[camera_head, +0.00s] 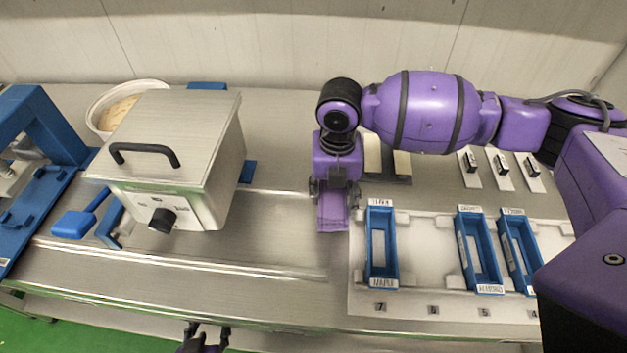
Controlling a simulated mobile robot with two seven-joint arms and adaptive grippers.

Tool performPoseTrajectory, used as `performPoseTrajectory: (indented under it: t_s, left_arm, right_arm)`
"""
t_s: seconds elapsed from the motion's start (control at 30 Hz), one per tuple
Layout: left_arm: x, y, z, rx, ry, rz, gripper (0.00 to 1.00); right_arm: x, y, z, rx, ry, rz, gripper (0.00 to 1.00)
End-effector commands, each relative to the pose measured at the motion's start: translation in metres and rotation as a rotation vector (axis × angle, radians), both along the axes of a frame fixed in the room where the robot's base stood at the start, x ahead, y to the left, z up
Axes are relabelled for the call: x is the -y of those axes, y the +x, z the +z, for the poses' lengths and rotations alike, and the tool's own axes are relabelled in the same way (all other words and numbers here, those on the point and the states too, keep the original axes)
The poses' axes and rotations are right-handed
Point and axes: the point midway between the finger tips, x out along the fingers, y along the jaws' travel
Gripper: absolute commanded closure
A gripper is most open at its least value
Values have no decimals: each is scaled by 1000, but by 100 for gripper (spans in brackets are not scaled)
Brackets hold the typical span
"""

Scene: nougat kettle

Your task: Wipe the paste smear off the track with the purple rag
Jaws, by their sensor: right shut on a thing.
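The purple rag (332,218) hangs below my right gripper (334,190), which is shut on it. The gripper points down at the right end of the smooth steel track (270,235), just left of the white mat. I cannot tell whether the rag touches the steel. I cannot make out a paste smear; the gripper and rag cover part of the surface. My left gripper (208,332) shows at the bottom edge, open and empty, in front of the table's front edge.
A steel box-shaped kettle (190,140) with a black handle stands at left, a round tub (103,115) behind it. A blue frame (40,190) and a blue scoop (75,222) lie further left. Several blue trays (380,275) sit on the white mat (420,255) at right.

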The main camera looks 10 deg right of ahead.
Motion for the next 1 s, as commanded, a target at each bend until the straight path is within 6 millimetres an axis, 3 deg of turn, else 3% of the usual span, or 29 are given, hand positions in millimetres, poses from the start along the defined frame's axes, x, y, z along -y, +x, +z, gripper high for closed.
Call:
performPoseTrajectory:
  t_s: [0.2,0.57,1.0]
  left_arm:
    - [0,0,0,1,0,0,60]
    - [0,1,1,2,-1,1,60]
    - [1,1,1,2,-2,1,60]
  right_arm:
    - [0,1,20,2,1,0,70]
    - [0,1,24,3,1,1,70]
    - [0,1,53,3,1,1,70]
